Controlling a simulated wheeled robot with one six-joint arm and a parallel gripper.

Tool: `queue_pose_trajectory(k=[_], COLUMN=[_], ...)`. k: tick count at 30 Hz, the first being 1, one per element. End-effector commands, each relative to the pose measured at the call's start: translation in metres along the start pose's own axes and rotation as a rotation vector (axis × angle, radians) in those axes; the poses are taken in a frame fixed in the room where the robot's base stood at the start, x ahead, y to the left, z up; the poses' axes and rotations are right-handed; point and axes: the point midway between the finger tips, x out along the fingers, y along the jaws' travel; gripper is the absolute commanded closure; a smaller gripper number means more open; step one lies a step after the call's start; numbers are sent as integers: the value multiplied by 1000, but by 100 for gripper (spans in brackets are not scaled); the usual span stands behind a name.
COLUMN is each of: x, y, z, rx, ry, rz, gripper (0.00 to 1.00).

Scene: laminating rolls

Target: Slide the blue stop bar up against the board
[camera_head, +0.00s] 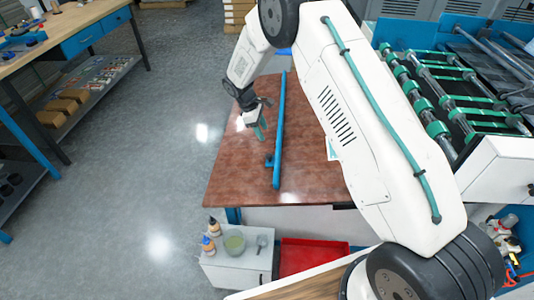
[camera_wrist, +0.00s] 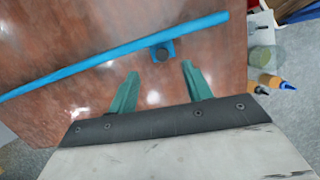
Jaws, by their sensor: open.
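The long blue stop bar (camera_head: 279,130) lies across a glossy reddish-brown surface (camera_head: 232,165). A small blue tab with a dark round knob (camera_head: 269,160) sticks out from the bar's left side, near its front end. My gripper (camera_head: 262,119) is to the left of the bar, over the surface. In the wrist view the bar (camera_wrist: 120,55) crosses beyond the fingertips. My gripper's two green fingers (camera_wrist: 159,69) are spread and empty, with the tab (camera_wrist: 162,50) just ahead of the gap between them. I cannot tell whether the reddish-brown surface is the board or a table top.
A roller machine (camera_head: 440,95) stands at the right. A white cabinet (camera_head: 235,268) with bottles and a bowl, and a red tray (camera_head: 312,256), are below the front edge. A workbench (camera_head: 70,35) is at the left. The surface left of the bar is clear.

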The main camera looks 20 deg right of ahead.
Motion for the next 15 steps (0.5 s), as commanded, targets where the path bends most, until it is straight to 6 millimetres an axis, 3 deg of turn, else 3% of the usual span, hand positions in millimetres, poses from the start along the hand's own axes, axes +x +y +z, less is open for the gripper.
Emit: queue_pose_trajectory(k=[1,4,15], x=[17,38,84], y=[0,1,1], z=[-10,-22,-30], rx=[-26,-63,-93], ry=[-9,-19,-27], rz=[-3,-3,-3], gripper=[50,50,50])
